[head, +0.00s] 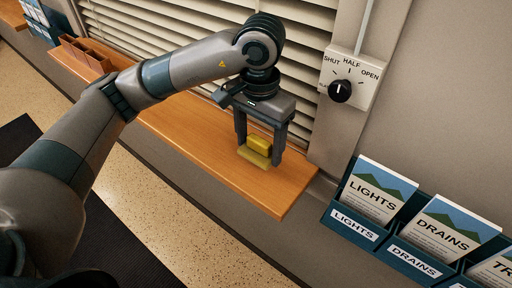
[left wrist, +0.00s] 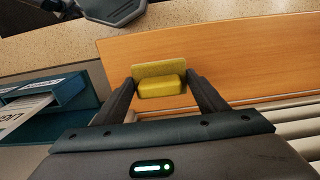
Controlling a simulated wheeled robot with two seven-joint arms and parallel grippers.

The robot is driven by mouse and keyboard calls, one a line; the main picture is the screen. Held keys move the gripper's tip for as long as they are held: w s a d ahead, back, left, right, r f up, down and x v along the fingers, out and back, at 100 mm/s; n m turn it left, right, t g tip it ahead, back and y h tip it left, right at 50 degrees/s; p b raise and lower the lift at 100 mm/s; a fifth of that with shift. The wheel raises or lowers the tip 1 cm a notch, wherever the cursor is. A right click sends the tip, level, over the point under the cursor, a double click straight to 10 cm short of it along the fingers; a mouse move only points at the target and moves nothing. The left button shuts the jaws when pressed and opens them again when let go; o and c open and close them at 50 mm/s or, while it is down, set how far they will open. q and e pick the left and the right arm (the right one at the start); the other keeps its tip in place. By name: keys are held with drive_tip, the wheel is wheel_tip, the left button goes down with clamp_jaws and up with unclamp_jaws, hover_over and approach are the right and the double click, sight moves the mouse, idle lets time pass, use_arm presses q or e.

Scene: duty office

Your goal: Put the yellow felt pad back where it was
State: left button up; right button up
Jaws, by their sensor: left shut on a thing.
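The yellow felt pad (head: 254,157) has a flat base with a thicker yellow block on it. My left gripper (head: 259,146) is shut on it, with one finger on each side of the block. The pad is over the wooden sill (head: 203,138), near its right end; I cannot tell if its base touches the wood. In the left wrist view the pad (left wrist: 162,87) is between the fingertips, with the bare sill (left wrist: 240,55) behind it. My right gripper is not in view.
Window blinds (head: 290,18) rise behind the sill. A wall dial (head: 341,91) marked shut, half and open is right of them. Leaflet racks (head: 352,231) hang at the lower right. A brown divided holder (head: 88,55) stands at the sill's far left. The sill between is mostly clear.

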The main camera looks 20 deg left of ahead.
sight(256, 154)
use_arm(q)
drive_tip(key=shift+w+a+f, duration=0.45)
drive_tip(key=shift+w+a, duration=0.1)
drive_tip(key=shift+f+p, duration=1.05)
drive_tip(key=shift+f, duration=0.9)
drive_tip(key=shift+f, duration=0.1)
